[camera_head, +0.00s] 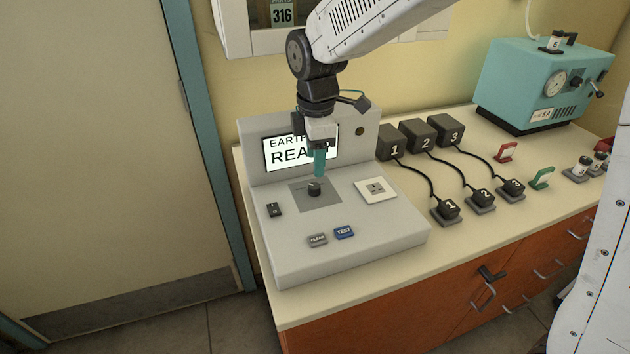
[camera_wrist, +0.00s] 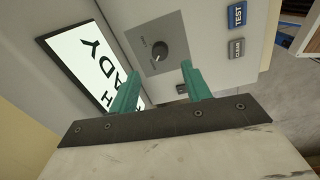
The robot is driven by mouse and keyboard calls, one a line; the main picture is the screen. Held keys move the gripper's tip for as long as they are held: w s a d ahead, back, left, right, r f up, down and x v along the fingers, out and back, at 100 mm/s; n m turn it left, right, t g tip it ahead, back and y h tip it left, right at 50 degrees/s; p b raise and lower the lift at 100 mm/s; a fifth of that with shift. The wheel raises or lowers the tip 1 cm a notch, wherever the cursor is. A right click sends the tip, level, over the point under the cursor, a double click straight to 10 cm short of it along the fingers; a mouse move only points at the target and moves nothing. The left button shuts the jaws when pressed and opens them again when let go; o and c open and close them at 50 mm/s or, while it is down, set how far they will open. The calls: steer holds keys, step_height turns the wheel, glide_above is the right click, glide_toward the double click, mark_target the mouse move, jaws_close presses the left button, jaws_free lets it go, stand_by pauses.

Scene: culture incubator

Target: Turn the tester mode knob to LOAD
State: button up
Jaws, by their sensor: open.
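The tester (camera_head: 345,245) is a light grey console on the counter, its screen (camera_head: 275,155) partly hidden by my gripper and reading "EARTH..." and "REA...". The mode knob (camera_head: 314,187) is a small dark round knob on a grey square plate; it also shows in the wrist view (camera_wrist: 160,50) with a light pointer line. My gripper (camera_head: 319,165) points down just above the knob. In the wrist view its two green fingers (camera_wrist: 162,85) are apart and empty, with the knob beyond their tips and not between them.
The tester also carries a grey CLEAR button (camera_head: 317,240), a blue TEST button (camera_head: 344,232), a small switch (camera_head: 274,209) and a socket (camera_head: 376,189). To the right stand numbered dark boxes (camera_head: 418,136) with cables to numbered plugs. A teal machine (camera_head: 540,85) stands at the back right.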

mark_target(315, 186)
steer(key=f, duration=0.7)
steer(key=shift+w+f, duration=0.2)
steer(key=shift+f, duration=0.05)
steer(key=c, duration=1)
